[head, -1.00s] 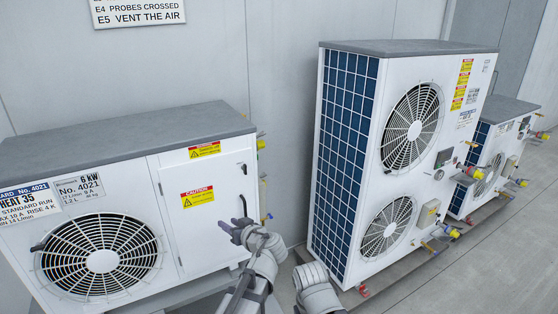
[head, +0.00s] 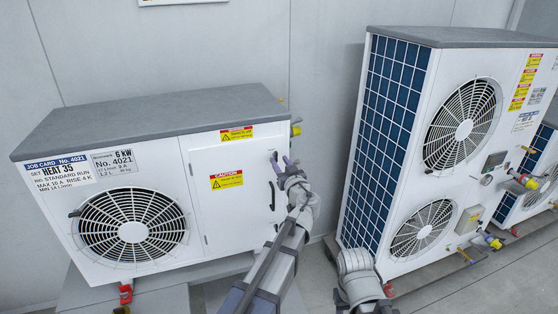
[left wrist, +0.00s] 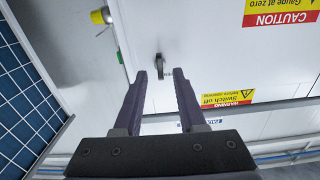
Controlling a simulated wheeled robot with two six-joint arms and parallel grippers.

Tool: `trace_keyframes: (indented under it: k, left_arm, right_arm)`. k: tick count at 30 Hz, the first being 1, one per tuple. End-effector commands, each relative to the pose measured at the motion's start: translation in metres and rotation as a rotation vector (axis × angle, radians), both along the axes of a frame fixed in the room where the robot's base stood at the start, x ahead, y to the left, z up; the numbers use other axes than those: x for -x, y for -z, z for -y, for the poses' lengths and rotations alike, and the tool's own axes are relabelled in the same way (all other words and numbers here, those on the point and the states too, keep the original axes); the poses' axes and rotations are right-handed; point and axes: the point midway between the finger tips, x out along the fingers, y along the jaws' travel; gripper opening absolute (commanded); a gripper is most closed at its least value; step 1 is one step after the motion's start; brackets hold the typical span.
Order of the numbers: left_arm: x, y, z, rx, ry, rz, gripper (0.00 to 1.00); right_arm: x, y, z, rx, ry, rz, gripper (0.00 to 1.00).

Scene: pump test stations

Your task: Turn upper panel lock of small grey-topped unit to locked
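The small grey-topped unit (head: 150,120) stands at the left in the head view, with a white door panel (head: 240,205) on its right side. In the left wrist view the upper panel lock (left wrist: 159,63) is a small dark lever on the white panel, lying along the direction of my fingers. My left gripper (head: 282,161) is at the panel's upper right edge; it also shows in the left wrist view (left wrist: 159,74). It is open, with one purple finger on each side of the lock and a gap to each. In the head view the fingers largely hide the lock. My right gripper is out of view.
A dark handle (head: 272,195) sits lower on the same panel. A yellow-capped fitting (head: 296,130) sticks out at the unit's right side. A tall two-fan unit (head: 440,150) stands to the right, with a narrow gap between. A wall is close behind.

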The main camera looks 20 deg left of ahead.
Motion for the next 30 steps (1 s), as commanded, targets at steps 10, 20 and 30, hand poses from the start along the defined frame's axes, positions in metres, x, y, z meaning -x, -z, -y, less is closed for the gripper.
trace_keyframes:
  k: [10, 20, 30]
  left_arm:
    - [-0.0167, 0.0001, -0.0113, 0.0, 0.0, 0.0, 0.4]
    - [-0.0163, 0.0001, -0.0111, 0.0, 0.0, 0.0, 0.24]
    - [-0.0163, 0.0001, -0.0109, 0.0, 0.0, 0.0, 0.0]
  right_arm:
    - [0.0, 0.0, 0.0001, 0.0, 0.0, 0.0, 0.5]
    - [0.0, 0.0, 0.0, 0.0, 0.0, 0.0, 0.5]
    - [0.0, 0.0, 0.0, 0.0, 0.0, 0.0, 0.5]
